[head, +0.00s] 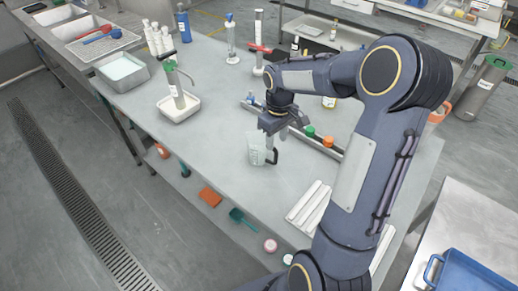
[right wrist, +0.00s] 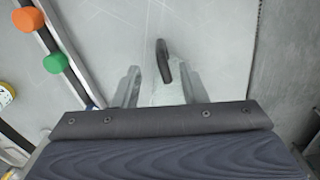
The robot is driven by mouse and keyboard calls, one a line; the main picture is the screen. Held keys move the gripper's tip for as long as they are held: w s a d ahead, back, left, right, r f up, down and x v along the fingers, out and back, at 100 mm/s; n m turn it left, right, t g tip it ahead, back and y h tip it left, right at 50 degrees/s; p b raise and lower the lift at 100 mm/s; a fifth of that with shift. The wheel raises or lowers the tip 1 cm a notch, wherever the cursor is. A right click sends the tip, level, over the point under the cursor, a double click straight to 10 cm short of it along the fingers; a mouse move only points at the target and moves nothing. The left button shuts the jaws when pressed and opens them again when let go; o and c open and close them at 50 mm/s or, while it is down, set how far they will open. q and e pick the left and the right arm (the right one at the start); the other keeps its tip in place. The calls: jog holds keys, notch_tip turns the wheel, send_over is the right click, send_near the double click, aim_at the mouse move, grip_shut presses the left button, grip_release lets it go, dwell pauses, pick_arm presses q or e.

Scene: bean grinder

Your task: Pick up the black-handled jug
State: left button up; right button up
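The clear jug (head: 256,148) with a black handle stands upright on the grey table. Its handle (head: 273,156) is on the right side in the head view. My right gripper (head: 275,126) is just above the jug, pointing down, with part of the jug's top behind it. In the right wrist view, the black handle (right wrist: 164,62) shows between the two spread fingers of my right gripper (right wrist: 160,86), with a gap on each side. The jug's body is mostly hidden there by the gripper. My left gripper is not in view.
A dark rail with a green cap (head: 310,131) and an orange cap (head: 328,142) lies right of the jug. White grooved strips (head: 308,204) lie nearer. A white tray (head: 178,109) holding a green-topped cylinder stands to the left. The table left of the jug is clear.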

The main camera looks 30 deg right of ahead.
aim_at(276, 150)
notch_tip(276, 150, down, 8)
jog(key=shift+s+r+p, duration=0.1)
jog(key=shift+p, duration=0.45)
jog(key=shift+c, duration=0.3)
jog(key=shift+a, duration=0.1)
grip_shut()
